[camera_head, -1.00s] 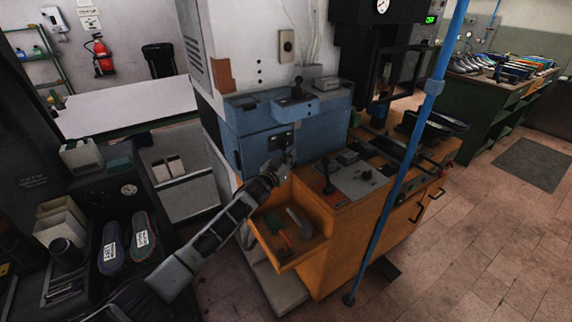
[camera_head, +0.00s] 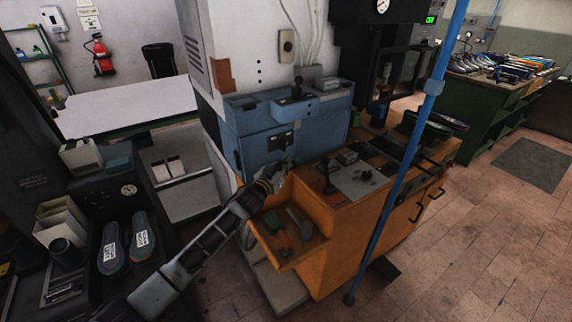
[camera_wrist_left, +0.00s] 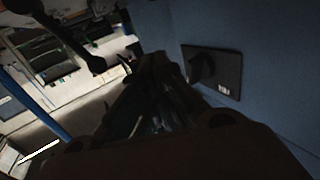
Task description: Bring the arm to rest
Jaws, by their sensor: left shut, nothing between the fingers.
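My left arm comes in from the lower left in the head view. Its gripper (camera_head: 285,164) is shut and empty, in front of the lower part of the blue machine housing (camera_head: 262,118) and above the back of the orange cabinet (camera_head: 335,255). In the left wrist view the dark gripper (camera_wrist_left: 155,75) points at the blue panel, beside a black switch plate with a knob (camera_wrist_left: 212,72). That view is dark, and I cannot tell whether the fingers touch the panel. My right gripper is in neither view.
An open orange tray (camera_head: 290,258) with tools lies just below the gripper. A blue pole (camera_head: 400,185) stands right of the cabinet's control panel. A black bench with two insoles (camera_head: 113,250) is at the left. The floor at the right is open.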

